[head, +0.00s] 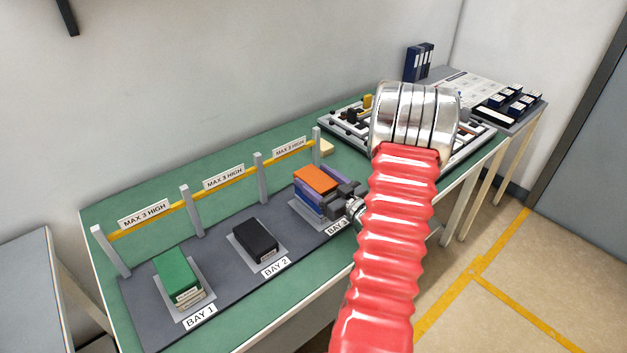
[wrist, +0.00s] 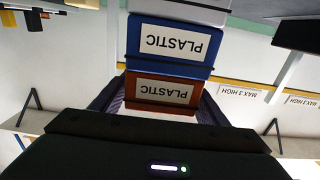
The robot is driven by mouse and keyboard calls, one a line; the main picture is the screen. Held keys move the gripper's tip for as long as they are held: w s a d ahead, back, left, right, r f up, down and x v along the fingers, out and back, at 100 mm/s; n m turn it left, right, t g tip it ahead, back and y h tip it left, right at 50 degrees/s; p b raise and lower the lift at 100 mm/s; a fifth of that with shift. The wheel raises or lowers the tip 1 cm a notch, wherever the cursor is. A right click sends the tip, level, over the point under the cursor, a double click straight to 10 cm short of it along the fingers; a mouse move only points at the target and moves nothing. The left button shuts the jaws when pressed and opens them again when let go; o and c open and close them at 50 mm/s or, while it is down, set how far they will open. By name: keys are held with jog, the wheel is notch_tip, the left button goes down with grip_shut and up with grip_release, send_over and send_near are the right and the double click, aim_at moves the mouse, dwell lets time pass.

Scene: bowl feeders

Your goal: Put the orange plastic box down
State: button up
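The orange plastic box (head: 315,179) is at the top of the stack in Bay 3, between the purple fingers of my gripper (head: 322,192). In the wrist view, which is upside down, the orange box (wrist: 160,92) shows its PLASTIC label, with a finger along each side. A blue box (wrist: 172,45), also labelled PLASTIC, is directly under it, and a white box (wrist: 185,10) is below that. I cannot tell whether the orange box rests on the blue one or hangs just above it. My gripper partly hides the stack in the head view.
A yellow rail (head: 221,194) on grey posts with MAX 3 HIGH signs runs behind the bays. A tray of parts (head: 345,125) stands beyond Bay 3.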

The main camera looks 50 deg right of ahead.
jog(key=shift+o, duration=0.8)
jog(key=shift+r, duration=0.1)
jog(key=s+a, duration=0.1)
jog(key=s, duration=1.1)
jog(key=shift+a, duration=0.15)
